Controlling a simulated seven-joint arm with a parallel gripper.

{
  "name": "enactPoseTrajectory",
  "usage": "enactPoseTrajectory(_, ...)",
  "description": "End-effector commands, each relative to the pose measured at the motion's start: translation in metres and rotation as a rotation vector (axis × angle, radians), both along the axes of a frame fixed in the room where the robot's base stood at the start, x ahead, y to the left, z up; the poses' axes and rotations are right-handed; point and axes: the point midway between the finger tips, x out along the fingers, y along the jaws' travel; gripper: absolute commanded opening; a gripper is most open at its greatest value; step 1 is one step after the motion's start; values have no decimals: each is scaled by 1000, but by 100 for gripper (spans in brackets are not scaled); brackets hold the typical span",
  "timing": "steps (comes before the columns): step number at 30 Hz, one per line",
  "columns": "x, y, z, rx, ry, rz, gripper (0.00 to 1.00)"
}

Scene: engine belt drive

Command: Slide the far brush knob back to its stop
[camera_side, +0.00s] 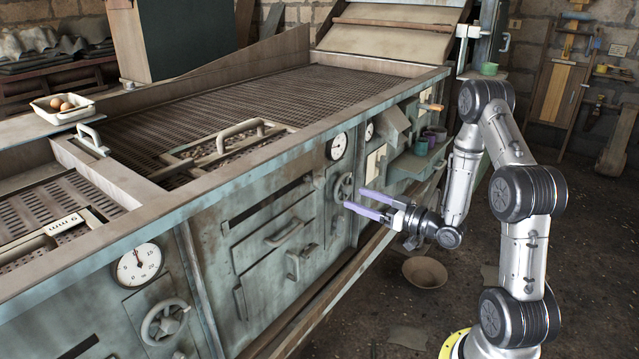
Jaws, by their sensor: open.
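An orange-brown knob (431,107) sticks out from the upper front of the green machine, toward its far end. It is the only thing I see that could be the far brush knob, and I cannot tell for sure. Its slot or stop is too small to make out. My gripper (354,198) has two pale purple fingers, held apart with nothing between them. It points left at the machine's front, beside a small handwheel (342,187), lower and left of the knob. I cannot tell whether a fingertip touches the wheel.
Dials (338,146) and drawer handles line the machine's front (225,235). Several cups (422,146) stand on a side shelf below the knob. A bowl (425,272) lies on the floor under my gripper. A tray of eggs (62,108) sits at the left. The floor in front is mostly clear.

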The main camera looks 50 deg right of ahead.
Motion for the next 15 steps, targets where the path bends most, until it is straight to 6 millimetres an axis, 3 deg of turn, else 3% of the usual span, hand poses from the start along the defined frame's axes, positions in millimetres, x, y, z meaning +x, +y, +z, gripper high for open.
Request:
enactPoseTrajectory(5,7,-6,0,-2,1,-14,76)
enactPoseTrajectory(15,68,-5,0,-3,0,-11,76)
